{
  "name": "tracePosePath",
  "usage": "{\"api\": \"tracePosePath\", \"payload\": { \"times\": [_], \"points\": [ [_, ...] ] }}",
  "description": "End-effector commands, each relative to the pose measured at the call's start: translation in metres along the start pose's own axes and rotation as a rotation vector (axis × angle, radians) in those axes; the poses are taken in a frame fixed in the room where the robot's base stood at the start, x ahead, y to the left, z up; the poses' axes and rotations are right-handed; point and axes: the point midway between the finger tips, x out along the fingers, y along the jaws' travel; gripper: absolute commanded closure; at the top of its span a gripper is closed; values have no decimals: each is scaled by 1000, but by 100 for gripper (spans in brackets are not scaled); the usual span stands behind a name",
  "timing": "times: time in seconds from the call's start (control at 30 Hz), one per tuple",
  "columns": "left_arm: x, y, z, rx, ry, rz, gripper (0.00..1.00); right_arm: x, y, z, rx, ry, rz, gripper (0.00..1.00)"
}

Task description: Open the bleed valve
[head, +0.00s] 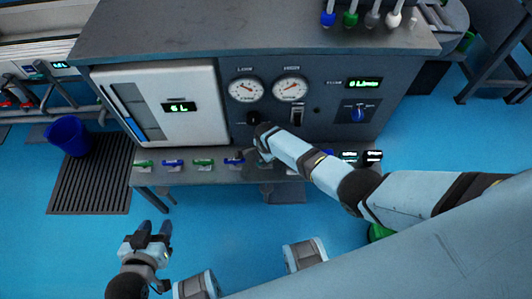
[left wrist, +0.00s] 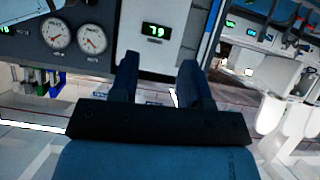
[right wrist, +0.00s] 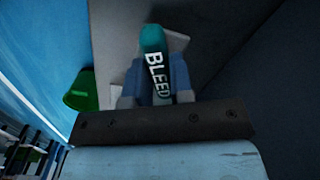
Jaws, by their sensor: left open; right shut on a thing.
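The bleed valve's teal handle (right wrist: 153,62), marked BLEED, stands between the fingers of my right gripper (right wrist: 153,88) in the right wrist view. The fingers are shut on it from both sides, and a pale plate shows behind it. My left gripper (head: 154,230) is open and empty, low in front of the bench and away from the valve. Its parted fingers (left wrist: 158,75) also show in the left wrist view.
A row of small green and blue valves (head: 173,162) lines the ledge. A blue bucket (head: 69,136) stands at left.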

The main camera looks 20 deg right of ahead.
Motion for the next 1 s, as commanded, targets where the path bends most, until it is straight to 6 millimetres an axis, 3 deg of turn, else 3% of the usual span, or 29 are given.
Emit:
{"api": "tracePosePath", "payload": {
  "times": [1.0],
  "points": [
    [-4, -2, -3, 4, -22, -9, 57, 1, 1, 1, -916, -3, 3, 100]
  ]
}}
